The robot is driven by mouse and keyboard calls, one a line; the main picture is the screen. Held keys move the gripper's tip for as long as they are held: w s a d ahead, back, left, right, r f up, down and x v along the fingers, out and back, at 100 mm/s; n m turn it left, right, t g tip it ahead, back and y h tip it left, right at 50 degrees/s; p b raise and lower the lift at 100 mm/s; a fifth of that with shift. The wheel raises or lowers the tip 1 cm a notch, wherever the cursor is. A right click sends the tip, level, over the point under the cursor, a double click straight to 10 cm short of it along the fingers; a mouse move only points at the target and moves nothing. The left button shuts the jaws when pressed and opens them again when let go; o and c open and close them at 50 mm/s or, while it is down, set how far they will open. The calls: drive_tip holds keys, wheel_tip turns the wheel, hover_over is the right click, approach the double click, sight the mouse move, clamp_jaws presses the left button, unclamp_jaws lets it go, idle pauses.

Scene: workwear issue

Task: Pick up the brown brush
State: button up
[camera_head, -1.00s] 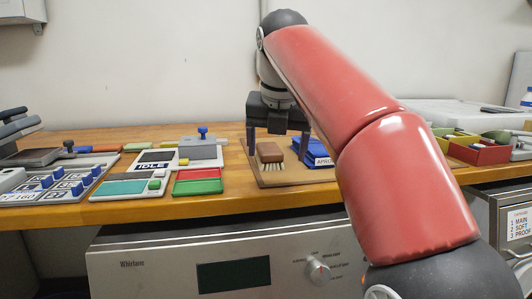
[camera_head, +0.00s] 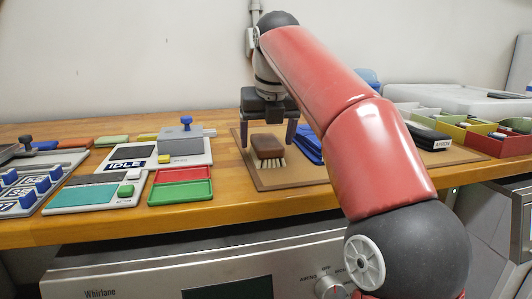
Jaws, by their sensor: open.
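The brown brush (camera_head: 268,147) lies on a brown mat (camera_head: 270,181) on the wooden bench, its pale bristles showing at its lower edge. My gripper (camera_head: 267,138) is open, pointing down, with its two blue-grey fingers apart. In the picture the brush shows between and just below the fingers, with no visible contact. The exact height of the fingertips over the mat is hard to tell.
A blue folded item (camera_head: 309,143) lies right of the brush, partly behind my arm. A red and green tray (camera_head: 181,186) and a grey device with a blue knob (camera_head: 184,146) stand to the left. Bins (camera_head: 474,136) stand at the right.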

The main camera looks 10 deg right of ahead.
sight(265, 140)
drive_tip(key=shift+x, duration=0.95)
drive_tip(key=shift+f, duration=0.3)
drive_tip(key=c, duration=1.2)
drive_tip(key=shift+o, duration=0.2)
wheel_tip(265, 140, up, 8)
drive_tip(key=p, duration=0.2)
drive_tip(key=shift+w+r+p, duration=0.1)
drive_tip(key=shift+r+p, duration=0.1)
drive_tip(key=shift+p, duration=0.2)
drive_tip(key=shift+a+r, duration=0.2)
drive_tip(key=shift+r, duration=0.4)
drive_tip(key=shift+d+r, duration=0.2)
drive_tip(key=shift+r, duration=0.15)
